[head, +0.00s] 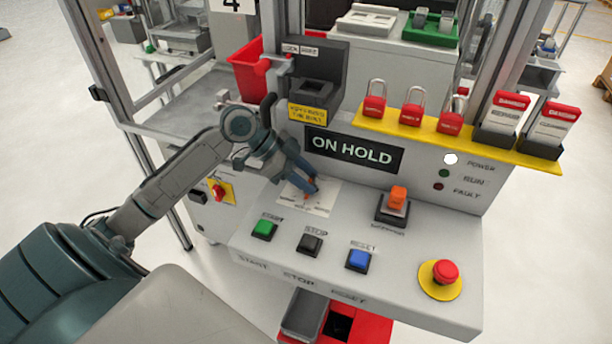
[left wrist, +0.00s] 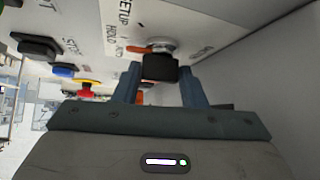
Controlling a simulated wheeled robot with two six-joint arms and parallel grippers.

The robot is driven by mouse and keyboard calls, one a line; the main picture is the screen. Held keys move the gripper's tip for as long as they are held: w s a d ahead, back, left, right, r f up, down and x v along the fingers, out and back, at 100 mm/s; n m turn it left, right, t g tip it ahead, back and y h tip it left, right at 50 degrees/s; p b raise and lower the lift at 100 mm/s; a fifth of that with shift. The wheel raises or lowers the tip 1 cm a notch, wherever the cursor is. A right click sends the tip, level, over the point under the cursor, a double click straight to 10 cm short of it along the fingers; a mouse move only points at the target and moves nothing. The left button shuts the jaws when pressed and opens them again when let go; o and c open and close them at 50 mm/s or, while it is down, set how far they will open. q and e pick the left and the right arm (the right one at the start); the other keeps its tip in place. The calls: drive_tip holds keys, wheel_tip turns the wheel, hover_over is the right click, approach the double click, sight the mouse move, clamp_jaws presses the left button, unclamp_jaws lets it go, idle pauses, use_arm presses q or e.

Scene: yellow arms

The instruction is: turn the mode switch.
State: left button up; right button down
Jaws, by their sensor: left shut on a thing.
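The mode switch (left wrist: 160,68) is a dark knob on a round metal collar in the left wrist view, with an orange pointer (left wrist: 138,49) to the left in that picture. Printed labels surround it; I read SETUP and HOLD. My left gripper (left wrist: 158,84) is shut on the knob, one blue finger on each side. In the head view my left gripper (head: 308,190) reaches down onto a white label plate (head: 320,206) and hides most of the knob. The display (head: 353,150) reads ON HOLD. My right gripper is not in view.
Green START (head: 264,229), black STOP (head: 310,243) and blue RESET (head: 358,259) buttons line the panel's front. A red emergency button (head: 445,271) and an orange rocker switch (head: 397,198) are to the right.

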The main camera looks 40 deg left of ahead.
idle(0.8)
use_arm(q)
drive_tip(key=o, duration=1)
drive_tip(key=shift+c, duration=0.2)
drive_tip(key=shift+b+v, duration=0.35)
drive_tip(key=shift+v, duration=0.5)
drive_tip(key=shift+b+v, duration=0.7)
drive_tip(key=shift+v, duration=2.35)
drive_tip(key=p+v, duration=0.3)
drive_tip(key=p, duration=0.2)
